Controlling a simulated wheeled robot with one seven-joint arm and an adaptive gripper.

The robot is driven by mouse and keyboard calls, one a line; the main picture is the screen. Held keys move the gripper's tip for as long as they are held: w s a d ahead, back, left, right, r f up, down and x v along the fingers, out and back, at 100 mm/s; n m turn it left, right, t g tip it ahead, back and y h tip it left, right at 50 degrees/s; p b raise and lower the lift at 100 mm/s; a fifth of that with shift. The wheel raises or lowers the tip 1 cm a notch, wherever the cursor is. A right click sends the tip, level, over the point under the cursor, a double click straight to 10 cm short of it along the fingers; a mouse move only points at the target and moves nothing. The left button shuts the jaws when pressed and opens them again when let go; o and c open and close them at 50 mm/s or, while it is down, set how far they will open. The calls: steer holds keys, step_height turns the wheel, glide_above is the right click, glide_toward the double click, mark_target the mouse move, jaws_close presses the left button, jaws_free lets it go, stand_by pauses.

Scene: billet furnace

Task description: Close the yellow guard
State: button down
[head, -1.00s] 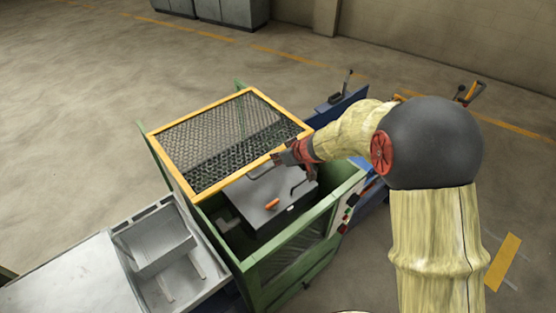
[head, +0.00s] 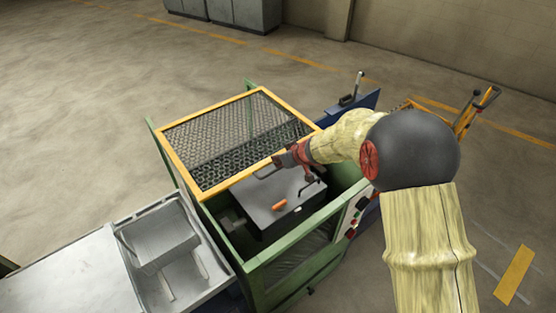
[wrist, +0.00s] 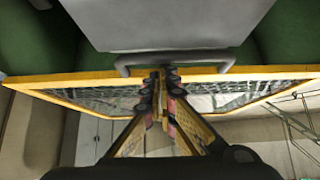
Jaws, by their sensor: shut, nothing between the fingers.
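The yellow guard (head: 232,180) is a yellow-framed mesh panel, raised over the green machine (head: 290,243), with the opening below its near edge exposed. A dark bar handle (head: 266,174) is on its near edge. My gripper (head: 277,161) is at that edge, by the handle. In the wrist view, my gripper (wrist: 167,76) has its fingers together at the middle of the yellow frame (wrist: 85,78), by the grey handle (wrist: 180,57). I cannot tell whether they touch. Part of the near edge is hidden behind the gripper in the head view.
A grey box (head: 260,213) with an orange grip (head: 280,204) sits inside the machine. A metal tray (head: 190,270) adjoins it at left. Blue equipment with a lever (head: 350,98) stands behind my arm. Open floor lies to the left and behind.

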steer(key=s+d+p, duration=0.2)
steer(key=s+d, duration=0.3)
steer(key=s, duration=0.2)
steer(key=s+d+p, duration=0.3)
steer(key=s+d, duration=0.2)
steer(key=s, duration=0.3)
steer(key=s+d+p, duration=0.3)
steer(key=s+d, duration=0.2)
steer(key=s, duration=0.2)
steer(key=shift+s+d, duration=0.15)
steer(key=shift+s, duration=0.25)
steer(key=shift+s+d+p, duration=0.3)
steer(key=shift+s+d, duration=0.05)
steer(key=shift+s, duration=0.2)
steer(key=shift+s+f, duration=0.1)
steer(key=shift+f, duration=0.05)
steer(key=shift+s, duration=0.1)
